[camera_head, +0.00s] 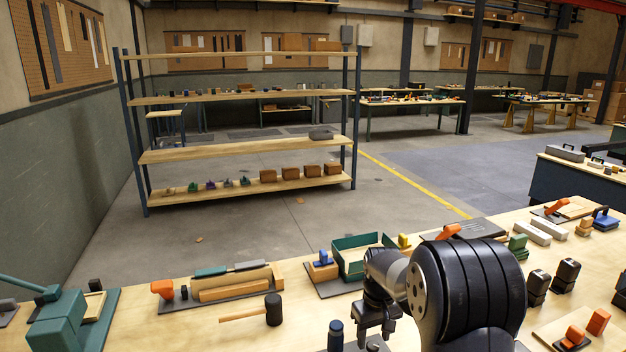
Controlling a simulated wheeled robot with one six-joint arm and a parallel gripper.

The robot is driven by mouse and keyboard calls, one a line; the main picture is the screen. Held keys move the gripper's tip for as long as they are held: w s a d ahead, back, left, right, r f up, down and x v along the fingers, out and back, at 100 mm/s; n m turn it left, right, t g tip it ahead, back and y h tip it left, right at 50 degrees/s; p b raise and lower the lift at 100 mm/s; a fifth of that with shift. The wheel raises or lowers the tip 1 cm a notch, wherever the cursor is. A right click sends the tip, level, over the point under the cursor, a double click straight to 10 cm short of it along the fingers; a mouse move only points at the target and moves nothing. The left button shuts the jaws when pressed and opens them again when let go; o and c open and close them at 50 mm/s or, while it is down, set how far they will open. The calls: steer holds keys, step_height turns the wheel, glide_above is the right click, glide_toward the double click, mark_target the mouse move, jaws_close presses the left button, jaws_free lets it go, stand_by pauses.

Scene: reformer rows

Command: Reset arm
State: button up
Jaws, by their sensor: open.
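My gripper (376,325) shows in the head view at the lower middle, pointing down above the wooden workbench (180,325). Its fingers are apart, and I see nothing held between them. My black and grey arm bends over the right of it and hides part of the bench behind. A dark cylinder (335,335) stands on the bench just left of the gripper.
A mallet (272,310) lies left of my gripper. A green tray (345,270) stands behind it, with a blue-topped block (323,262) beside it. A green press (70,320) is at far left. Dark blocks (566,275) stand at right. Shelving (240,155) rises beyond the bench.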

step_height(320, 180, down, 2)
steer(key=shift+f, duration=0.1)
stand_by(0.4)
